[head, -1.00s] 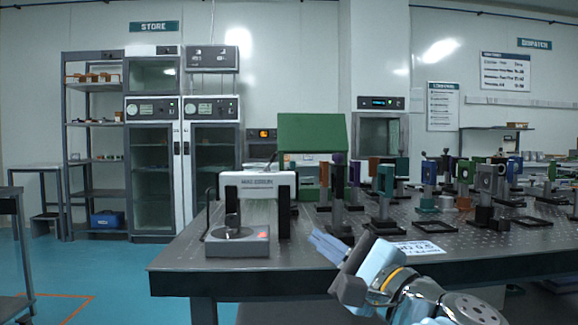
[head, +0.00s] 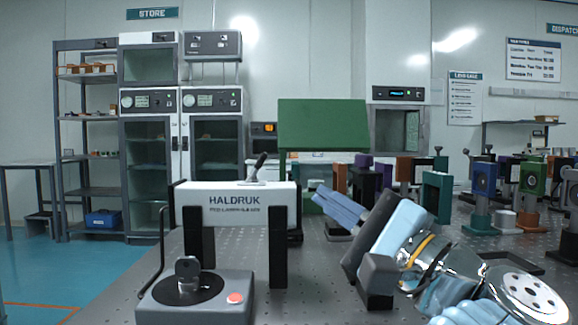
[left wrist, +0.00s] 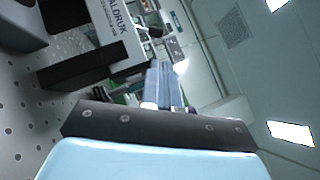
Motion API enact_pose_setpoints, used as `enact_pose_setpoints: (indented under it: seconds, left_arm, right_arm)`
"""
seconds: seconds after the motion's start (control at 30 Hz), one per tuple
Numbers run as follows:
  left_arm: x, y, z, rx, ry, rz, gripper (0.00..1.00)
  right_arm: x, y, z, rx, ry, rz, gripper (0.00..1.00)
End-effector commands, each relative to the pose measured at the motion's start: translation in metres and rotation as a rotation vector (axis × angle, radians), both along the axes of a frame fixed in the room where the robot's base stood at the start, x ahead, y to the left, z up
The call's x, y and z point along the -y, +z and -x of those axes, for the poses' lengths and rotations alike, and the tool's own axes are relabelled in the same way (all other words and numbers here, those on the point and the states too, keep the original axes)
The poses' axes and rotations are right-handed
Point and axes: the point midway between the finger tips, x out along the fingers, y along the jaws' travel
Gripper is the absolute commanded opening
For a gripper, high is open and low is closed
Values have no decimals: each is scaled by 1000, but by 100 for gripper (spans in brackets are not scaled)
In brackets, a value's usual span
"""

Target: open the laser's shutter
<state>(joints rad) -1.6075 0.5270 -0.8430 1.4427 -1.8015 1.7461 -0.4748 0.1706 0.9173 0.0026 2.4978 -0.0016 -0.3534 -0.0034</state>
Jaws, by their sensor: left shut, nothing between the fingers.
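The laser (head: 236,207) is a white box marked HALDRUK on the optical table, left of centre in the head view. A dark lever (head: 259,166) on its top leans up and to the right; I cannot tell whether this is the shutter. A grey control box (head: 196,297) with a black disc, a dark knob and a red button stands in front. My left gripper (head: 336,207) is shut and empty, just right of the laser and apart from it. The left wrist view shows the closed fingers (left wrist: 163,85) and the tilted laser (left wrist: 108,32). My right gripper is out of view.
Two black uprights (head: 278,246) stand in front of the laser's face. Several optic mounts (head: 483,190) crowd the table at the right. A green panel (head: 322,124) rises behind the laser. Bare perforated tabletop (head: 328,290) lies between the control box and my left arm.

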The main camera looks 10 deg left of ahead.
Motion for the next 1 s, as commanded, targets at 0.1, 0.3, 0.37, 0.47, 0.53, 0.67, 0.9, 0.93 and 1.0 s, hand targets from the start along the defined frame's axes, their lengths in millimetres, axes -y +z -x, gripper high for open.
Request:
enact_pose_setpoints:
  seconds: [0.1, 0.3, 0.37, 0.47, 0.53, 0.67, 0.9, 0.93, 1.0]
  left_arm:
    - [0, 0, 0, 0, 0, 0, 0]
    - [0, 0, 0, 0, 0, 0, 0]
    - [-1, 0, -1, 0, 0, 0, 0]
    - [-7, 3, -5, 0, 0, 1, 0]
    - [-15, 7, -10, 0, 1, 1, 0]
    - [-34, 15, -22, -1, 2, 2, 0]
    - [-65, 30, -43, 0, 0, 1, 0]
    - [-68, 31, -44, 0, 2, 2, 0]
    - [-73, 33, -48, 0, 0, 1, 0]
  right_arm:
    - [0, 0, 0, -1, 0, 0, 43]
    - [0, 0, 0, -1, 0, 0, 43]
    - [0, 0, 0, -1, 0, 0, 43]
    - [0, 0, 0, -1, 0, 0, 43]
    - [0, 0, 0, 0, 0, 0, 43]
    - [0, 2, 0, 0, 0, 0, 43]
    - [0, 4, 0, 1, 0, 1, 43]
    - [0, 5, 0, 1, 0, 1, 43]
    - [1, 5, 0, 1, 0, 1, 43]
